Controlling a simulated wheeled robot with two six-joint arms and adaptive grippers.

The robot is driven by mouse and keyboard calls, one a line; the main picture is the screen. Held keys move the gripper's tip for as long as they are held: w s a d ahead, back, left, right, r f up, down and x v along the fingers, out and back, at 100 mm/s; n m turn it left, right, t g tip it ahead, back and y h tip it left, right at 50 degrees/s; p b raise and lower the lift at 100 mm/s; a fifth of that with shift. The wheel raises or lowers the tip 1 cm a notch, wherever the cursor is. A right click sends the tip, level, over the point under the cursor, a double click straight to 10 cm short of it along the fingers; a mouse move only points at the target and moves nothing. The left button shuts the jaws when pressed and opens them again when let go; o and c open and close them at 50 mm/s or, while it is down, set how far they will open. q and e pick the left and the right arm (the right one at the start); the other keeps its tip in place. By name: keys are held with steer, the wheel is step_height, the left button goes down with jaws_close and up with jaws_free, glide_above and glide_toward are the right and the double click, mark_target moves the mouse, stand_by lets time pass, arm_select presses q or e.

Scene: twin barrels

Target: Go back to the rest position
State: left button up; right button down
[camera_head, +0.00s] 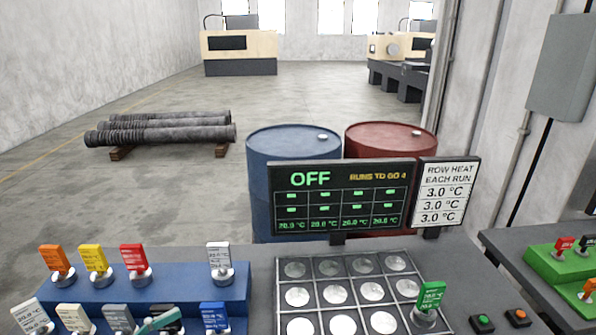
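Neither of my grippers shows in the head view, and no arm of mine can be made out. A dark display (341,197) reads "OFF" and "RUNS TO GO 4". A white sign (444,193) beside it reads "ROW HEAT EACH RUN" with three lines of 3.0 °C. A grid tray (319,293) with round silver discs lies in front of the display. A piece with a green tag (430,296) stands upright at its right side. A blue stepped rack (190,280) at left holds several tagged pieces, including orange (55,261), yellow (93,257), red (132,257) and white (219,254) ones.
A teal piece (158,322) lies tilted at the bottom edge, partly cut off. A green button (482,323) and an orange button (518,317) sit right of the tray. A green rack (556,264) stands at far right. Blue (292,143) and red (392,137) barrels stand behind the display.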

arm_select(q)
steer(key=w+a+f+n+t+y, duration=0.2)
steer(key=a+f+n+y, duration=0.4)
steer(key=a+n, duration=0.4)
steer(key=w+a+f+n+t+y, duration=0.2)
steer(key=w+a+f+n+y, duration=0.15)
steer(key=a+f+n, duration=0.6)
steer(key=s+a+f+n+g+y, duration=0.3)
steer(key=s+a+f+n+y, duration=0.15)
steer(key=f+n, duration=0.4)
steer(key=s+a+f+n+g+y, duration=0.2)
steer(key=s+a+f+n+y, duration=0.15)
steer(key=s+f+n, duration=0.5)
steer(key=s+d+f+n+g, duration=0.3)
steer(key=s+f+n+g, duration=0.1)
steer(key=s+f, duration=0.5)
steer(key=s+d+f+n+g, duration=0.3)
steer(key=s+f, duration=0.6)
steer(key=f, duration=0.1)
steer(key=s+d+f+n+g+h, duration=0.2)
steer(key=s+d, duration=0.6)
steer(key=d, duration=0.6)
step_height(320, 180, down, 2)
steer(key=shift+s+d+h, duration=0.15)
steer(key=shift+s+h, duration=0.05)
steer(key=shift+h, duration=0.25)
